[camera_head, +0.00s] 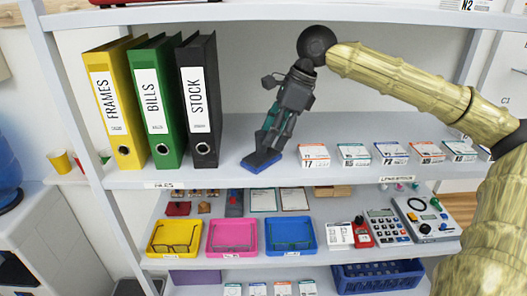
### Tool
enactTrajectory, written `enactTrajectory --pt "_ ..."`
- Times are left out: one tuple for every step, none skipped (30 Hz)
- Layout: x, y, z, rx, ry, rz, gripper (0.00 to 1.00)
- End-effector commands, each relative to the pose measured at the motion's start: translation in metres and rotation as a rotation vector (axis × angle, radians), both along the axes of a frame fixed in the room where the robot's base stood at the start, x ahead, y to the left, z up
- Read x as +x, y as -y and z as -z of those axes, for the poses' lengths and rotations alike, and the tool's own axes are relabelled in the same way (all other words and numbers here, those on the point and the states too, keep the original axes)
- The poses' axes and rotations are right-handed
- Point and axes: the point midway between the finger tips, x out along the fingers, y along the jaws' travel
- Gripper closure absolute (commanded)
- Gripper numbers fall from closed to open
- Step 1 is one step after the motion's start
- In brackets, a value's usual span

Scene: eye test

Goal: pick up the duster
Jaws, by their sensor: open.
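The duster (262,162), a small block with a dark top and a blue underside, is on the upper shelf, right of the black binder. My gripper (269,145) reaches down to it from above, tilted, with its fingertips at the duster's top. The gripper is open. The fingers overlap the duster in this view, so I cannot tell whether they touch it or on which sides they are.
Yellow (116,105), green (156,103) and black (198,102) binders stand close on the left. Several small labelled packets (354,154) lie to the right on the same shelf (232,130). Trays with glasses (233,237) and calculators (388,227) are on the shelf below.

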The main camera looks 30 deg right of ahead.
Motion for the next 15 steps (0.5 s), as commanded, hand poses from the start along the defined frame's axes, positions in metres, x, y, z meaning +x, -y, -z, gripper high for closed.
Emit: enactTrajectory --pt "0.004 -0.009 -0.004 -0.003 -0.002 -0.004 0.44" --pt "0.007 -0.013 -0.004 -0.003 -0.002 -0.004 0.44" --pt "0.010 -0.019 -0.003 -0.004 -0.003 -0.004 0.44" --pt "0.012 -0.023 -0.003 -0.004 -0.002 -0.003 0.44" --pt "0.015 -0.027 -0.003 -0.004 -0.002 -0.003 0.44" --pt "0.014 -0.026 0.001 -0.002 -0.002 0.000 0.44" --pt "0.015 -0.026 0.003 -0.002 -0.002 0.000 0.44" --pt "0.015 -0.026 0.005 -0.002 -0.002 0.000 0.44" --pt "0.015 -0.026 0.006 -0.001 -0.002 -0.001 0.44" --pt "0.016 -0.026 0.007 -0.001 -0.002 -0.001 0.44" --pt "0.016 -0.026 0.009 -0.001 -0.001 -0.001 0.44" --pt "0.016 -0.026 0.010 0.000 -0.001 0.000 0.44" --pt "0.016 -0.026 0.010 0.000 -0.001 0.000 0.44" --pt "0.016 -0.026 0.011 0.000 -0.001 0.000 0.44" --pt "0.016 -0.026 0.011 0.000 0.000 0.000 0.44"
